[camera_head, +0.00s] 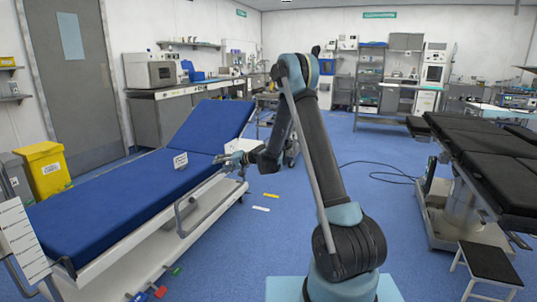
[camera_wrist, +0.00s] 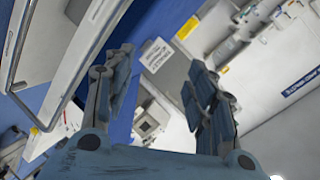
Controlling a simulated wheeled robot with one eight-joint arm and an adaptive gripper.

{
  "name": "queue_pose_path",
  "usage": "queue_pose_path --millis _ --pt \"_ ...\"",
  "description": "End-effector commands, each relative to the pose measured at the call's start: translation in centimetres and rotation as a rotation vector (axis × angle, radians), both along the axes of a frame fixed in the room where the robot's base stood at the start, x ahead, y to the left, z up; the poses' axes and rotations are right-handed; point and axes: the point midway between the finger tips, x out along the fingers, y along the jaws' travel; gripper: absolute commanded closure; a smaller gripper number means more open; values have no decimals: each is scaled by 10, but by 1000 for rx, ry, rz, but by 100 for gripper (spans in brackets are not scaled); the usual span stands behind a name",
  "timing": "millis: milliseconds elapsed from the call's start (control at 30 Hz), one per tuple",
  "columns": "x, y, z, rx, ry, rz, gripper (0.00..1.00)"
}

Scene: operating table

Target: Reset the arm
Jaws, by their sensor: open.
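My gripper (camera_head: 232,159) is at the end of my bent arm, near the right edge of the blue bed (camera_head: 110,207) in the head view. In the wrist view my gripper (camera_wrist: 160,95) shows two fingers spread apart with nothing between them. A small white sign (camera_head: 180,161) with dark print stands on the bed, left of my gripper and apart from it. The sign also shows beyond the fingers in the wrist view (camera_wrist: 156,54). The wrist view is tilted.
The bed's metal side rail (camera_head: 195,205) lies just below my gripper. A black operating table (camera_head: 490,160) stands at the right, with a small step stool (camera_head: 489,264) before it. A yellow bin (camera_head: 45,170) is at the left.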

Motion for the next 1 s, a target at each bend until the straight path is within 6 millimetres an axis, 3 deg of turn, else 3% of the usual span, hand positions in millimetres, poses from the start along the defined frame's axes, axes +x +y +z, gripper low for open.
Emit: queue_pose_path --millis 200,500,1000 --pt "-26 -38 40 -94 -1 1 49" --pt "-72 -92 81 -227 10 -2 49" --pt "-174 -187 119 -451 49 -19 49"
